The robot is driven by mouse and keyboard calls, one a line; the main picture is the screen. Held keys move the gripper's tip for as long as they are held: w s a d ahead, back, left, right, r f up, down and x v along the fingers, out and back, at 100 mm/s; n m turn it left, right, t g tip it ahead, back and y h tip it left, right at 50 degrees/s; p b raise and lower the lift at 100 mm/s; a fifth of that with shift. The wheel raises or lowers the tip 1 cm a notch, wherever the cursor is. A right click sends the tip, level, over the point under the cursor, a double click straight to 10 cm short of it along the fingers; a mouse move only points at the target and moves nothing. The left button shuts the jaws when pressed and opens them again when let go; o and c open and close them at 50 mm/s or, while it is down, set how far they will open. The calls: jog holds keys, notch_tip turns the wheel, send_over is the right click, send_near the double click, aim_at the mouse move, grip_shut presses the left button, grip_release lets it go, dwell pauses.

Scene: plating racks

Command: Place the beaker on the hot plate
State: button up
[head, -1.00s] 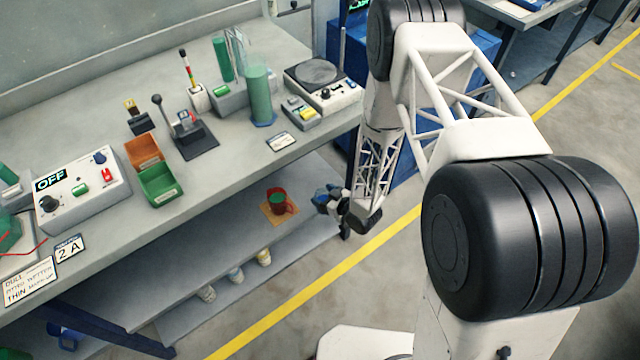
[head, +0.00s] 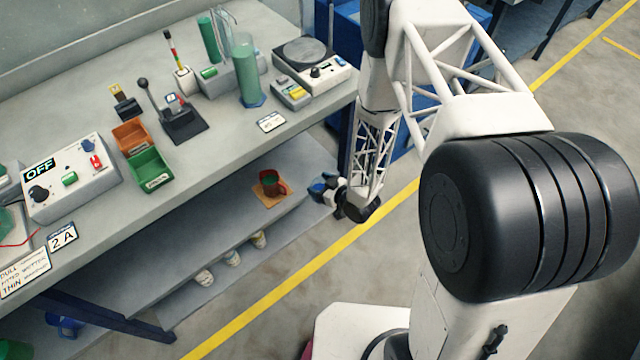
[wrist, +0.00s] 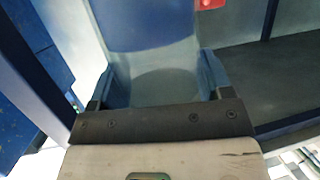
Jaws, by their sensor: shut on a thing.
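My gripper (head: 322,188) is low, in front of the right end of the bench's lower shelf, below the worktop. In the wrist view my gripper's two blue fingers (wrist: 158,82) are shut on a clear, bluish see-through vessel, which I take to be the beaker (wrist: 150,55). In the head view the beaker is too small and covered to make out. The hot plate (head: 305,52), a white box with a round dark grey top and knobs, stands at the right back of the worktop. Its top is bare. My gripper is below and apart from it.
A red mug (head: 270,188) stands on an orange mat on the lower shelf, left of my gripper. A tall green cylinder (head: 249,85) and a small device with yellow buttons (head: 292,93) stand beside the hot plate. Orange and green bins (head: 150,172) sit further left.

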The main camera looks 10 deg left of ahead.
jog(key=w+d+r+m+t+h, duration=0.25)
jog(key=w+d+m+h, duration=0.35)
jog(key=w+d, duration=0.55)
jog(key=w+d+r+m+t+h, duration=0.1)
jog(key=w+d+m+t+h, duration=0.4)
jog(key=w+d, duration=0.65)
jog(key=a+r+n+g+y, duration=0.1)
jog(key=a+r+n+y, duration=0.25)
jog(key=r, duration=1.75)
jog(key=a+r+n+g+y, duration=0.2)
jog(key=a+r, duration=0.2)
jog(key=r, duration=1.8)
jog(key=s+a+r+n+g+y, duration=0.2)
jog(key=s+a+r, duration=0.1)
jog(key=s+a, duration=0.5)
jog(key=s+a+r+n+g+y, duration=0.2)
jog(key=s+a+r+n+y, duration=0.1)
jog(key=s+a, duration=0.5)
jog(key=shift+s, duration=0.95)
jog(key=shift+a+n+g+y, duration=0.1)
jog(key=shift+n+g+y, duration=0.15)
